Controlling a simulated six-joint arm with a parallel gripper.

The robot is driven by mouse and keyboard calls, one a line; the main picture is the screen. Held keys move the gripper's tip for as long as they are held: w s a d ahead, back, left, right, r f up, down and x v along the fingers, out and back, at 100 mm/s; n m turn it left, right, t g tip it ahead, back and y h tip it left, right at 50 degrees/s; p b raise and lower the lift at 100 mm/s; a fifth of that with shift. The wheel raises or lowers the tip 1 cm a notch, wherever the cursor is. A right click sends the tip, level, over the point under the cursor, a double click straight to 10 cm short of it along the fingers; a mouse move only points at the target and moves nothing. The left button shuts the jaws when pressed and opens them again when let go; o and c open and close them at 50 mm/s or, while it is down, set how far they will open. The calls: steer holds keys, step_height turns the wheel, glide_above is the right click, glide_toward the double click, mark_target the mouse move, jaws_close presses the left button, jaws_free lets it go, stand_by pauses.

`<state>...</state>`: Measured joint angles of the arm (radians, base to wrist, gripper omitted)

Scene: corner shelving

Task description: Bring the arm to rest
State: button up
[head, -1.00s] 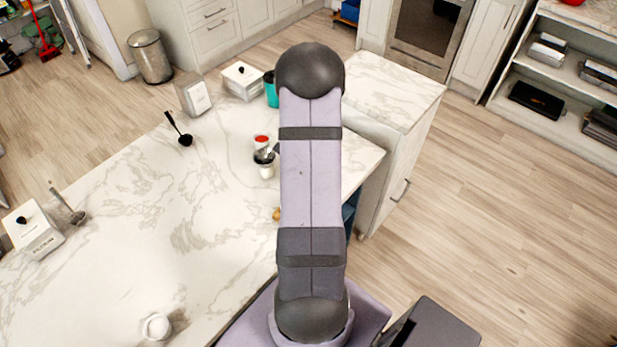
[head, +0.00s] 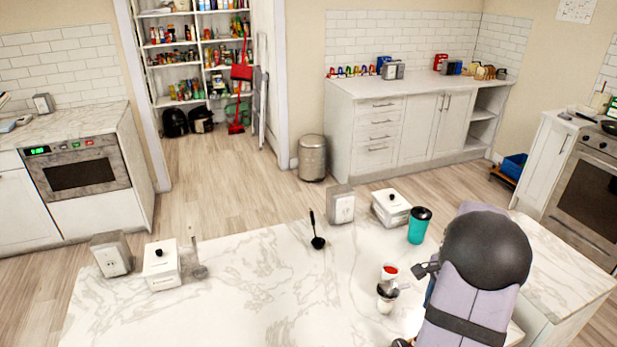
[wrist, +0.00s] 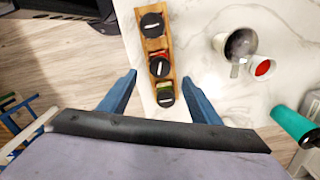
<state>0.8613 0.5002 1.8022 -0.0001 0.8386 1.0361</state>
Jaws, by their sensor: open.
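My arm (head: 468,298) rises at the lower right of the head view, its dark rounded joint over the right end of the marble island. My gripper (wrist: 158,76) shows in the wrist view as two blue fingers spread apart. It is open, with nothing held between the fingers. A wooden rack (wrist: 148,22) with several black-lidded jars lies below and beyond the fingertips, seen through the gap. I cannot tell the exact height above it. In the head view the gripper is mostly hidden behind the arm.
On the island (head: 265,285) stand a teal cup (head: 419,226), a red-topped container (head: 389,273), a white box (head: 392,208), a grey box (head: 341,205) and a black ladle (head: 317,242). The island's middle is mostly clear. A metal bin (head: 312,158) stands on the floor behind.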

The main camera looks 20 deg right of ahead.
steer(key=shift+w+d+n, duration=0.1)
steer(key=shift+n, duration=1.1)
steer(key=shift+f+n, duration=0.2)
steer(key=shift+n, duration=0.8)
steer(key=s+a+f+n+g+y, duration=0.1)
steer(key=s+a+f+n, duration=0.35)
steer(key=s+a, duration=0.2)
steer(key=a+r+n, duration=0.2)
steer(key=a+n, duration=0.2)
steer(key=a, duration=0.4)
steer(key=a+r+n, duration=0.3)
steer(key=a+n, duration=0.1)
steer(key=a, duration=0.4)
steer(key=a+r+n+t+h, duration=0.1)
steer(key=a+n, duration=0.3)
steer(key=a, duration=0.5)
steer(key=shift+w+r, duration=0.4)
steer(key=shift+r, duration=0.35)
steer(key=shift+a+n, duration=0.35)
steer(key=shift+n, duration=0.1)
steer(key=shift+c, duration=0.2)
steer(key=shift+d, duration=0.1)
